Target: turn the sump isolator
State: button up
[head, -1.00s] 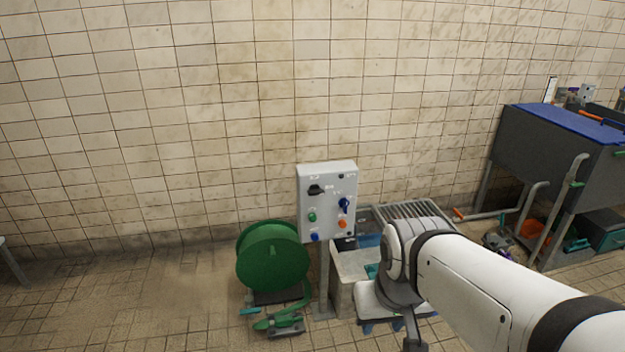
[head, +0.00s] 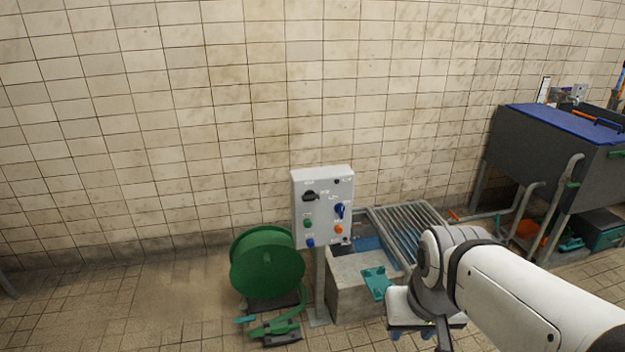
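A pale grey control panel (head: 322,222) stands on a post in front of the tiled wall. It carries a black rotary handle (head: 310,196) at upper left and a blue rotary handle (head: 340,211) at right. Green, orange and blue buttons sit below. The labels are too small to read, so I cannot tell which handle is the sump isolator. My arm reaches in from the lower right and ends right of and below the panel, apart from it. The gripper's fingertips do not show clearly at the bottom edge.
A green hose reel (head: 267,264) stands left of the panel post. A concrete sump (head: 352,284) with a metal grating (head: 408,228) lies behind and right. A dark grey tank with a blue lid (head: 565,122) stands at far right. The floor at left is clear.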

aim_at(310, 194)
jog(key=i, duration=0.95)
